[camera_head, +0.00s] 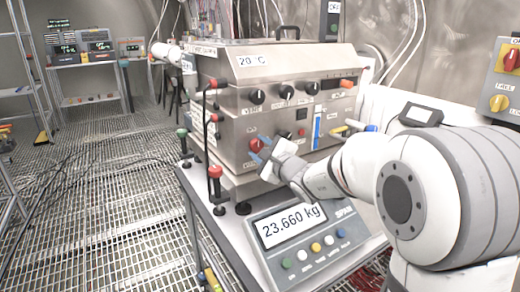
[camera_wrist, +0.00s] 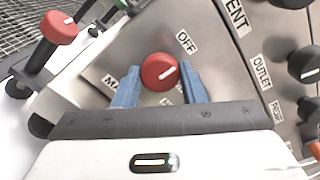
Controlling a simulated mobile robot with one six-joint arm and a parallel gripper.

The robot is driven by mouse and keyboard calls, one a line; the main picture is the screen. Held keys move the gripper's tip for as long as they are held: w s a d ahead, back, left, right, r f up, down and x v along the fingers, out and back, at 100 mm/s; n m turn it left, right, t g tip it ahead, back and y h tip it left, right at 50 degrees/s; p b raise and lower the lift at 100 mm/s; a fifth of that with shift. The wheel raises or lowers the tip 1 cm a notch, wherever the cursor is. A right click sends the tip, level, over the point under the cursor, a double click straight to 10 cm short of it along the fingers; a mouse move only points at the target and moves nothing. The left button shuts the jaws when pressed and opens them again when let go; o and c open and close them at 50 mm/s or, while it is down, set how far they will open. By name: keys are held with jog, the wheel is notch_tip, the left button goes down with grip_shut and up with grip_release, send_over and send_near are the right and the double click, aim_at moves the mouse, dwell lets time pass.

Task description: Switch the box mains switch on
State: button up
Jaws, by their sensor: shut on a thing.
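The box mains switch is a red rotary knob (camera_head: 256,145) low on the front of a steel box (camera_head: 232,97). In the wrist view the red knob (camera_wrist: 158,73) sits between the two blue fingers of my gripper (camera_wrist: 160,88), which is shut on it. Its white pointer mark leans to the upper right. In the head view my gripper (camera_head: 264,148) hides part of the knob.
Several black knobs (camera_head: 257,97) line the box front. A scale display (camera_head: 291,226) reading 23.660 kg stands below my arm. Red-topped levers (camera_head: 215,172) rise at the box's left. Grating floor on the left is mostly clear.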

jog(key=shift+f, duration=0.1)
jog(key=m+b, duration=0.2)
jog(key=m, duration=0.1)
jog(key=shift+f+m, duration=0.1)
jog(key=shift+m, duration=0.2)
jog(key=m+b, duration=0.1)
jog(key=m, duration=0.9)
jog(key=shift+m, duration=0.4)
jog(key=shift+m+p, duration=0.55)
jog(key=shift+m, duration=1.15)
jog(key=o, duration=1)
